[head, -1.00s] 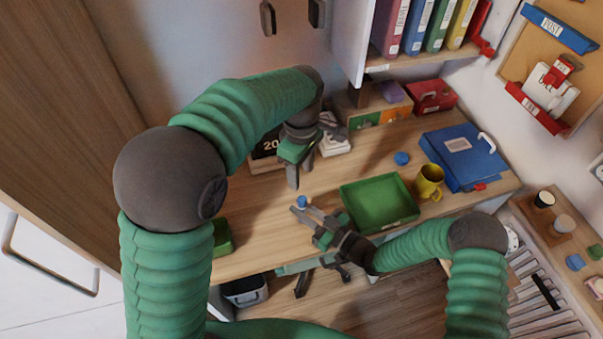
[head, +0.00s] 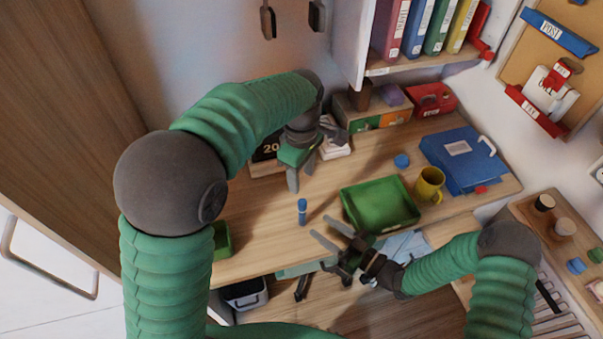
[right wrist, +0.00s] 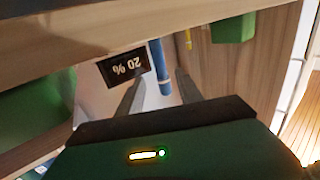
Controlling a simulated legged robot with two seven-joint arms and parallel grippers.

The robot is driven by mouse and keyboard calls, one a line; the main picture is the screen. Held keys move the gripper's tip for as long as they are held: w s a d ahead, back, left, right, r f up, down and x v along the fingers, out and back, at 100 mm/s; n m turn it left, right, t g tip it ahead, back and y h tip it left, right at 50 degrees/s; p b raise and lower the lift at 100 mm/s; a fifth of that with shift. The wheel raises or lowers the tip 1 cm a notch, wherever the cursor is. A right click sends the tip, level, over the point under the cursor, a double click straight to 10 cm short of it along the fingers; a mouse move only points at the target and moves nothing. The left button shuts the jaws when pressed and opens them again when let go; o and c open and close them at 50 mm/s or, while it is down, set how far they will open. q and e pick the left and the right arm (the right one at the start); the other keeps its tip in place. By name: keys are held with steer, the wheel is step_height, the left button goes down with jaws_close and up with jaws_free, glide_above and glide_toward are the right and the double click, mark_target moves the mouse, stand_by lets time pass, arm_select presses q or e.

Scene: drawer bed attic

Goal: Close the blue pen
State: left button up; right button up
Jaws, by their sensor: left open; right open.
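The blue pen (head: 302,212) stands upright on the wooden desk, with a brighter blue top end. It also shows in the right wrist view (right wrist: 158,65), beyond and roughly between the finger tips. Whether its cap is fully seated is too small to tell. My right gripper (head: 322,227) is open and empty, just to the right of and below the pen, apart from it. In the right wrist view its two fingers (right wrist: 156,95) are spread. My left gripper (head: 301,172) is open and empty, pointing down above the pen in the picture.
A green tray (head: 382,225) lies right of the pen, with a yellow mug (head: 429,184) and blue folder (head: 460,165) beyond. A small blue round item (head: 402,161) is near the mug. Desk left of the pen is clear.

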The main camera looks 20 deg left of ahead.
steer(key=v, duration=0.8)
steer(key=shift+d, duration=0.3)
steer(key=shift+s, duration=0.1)
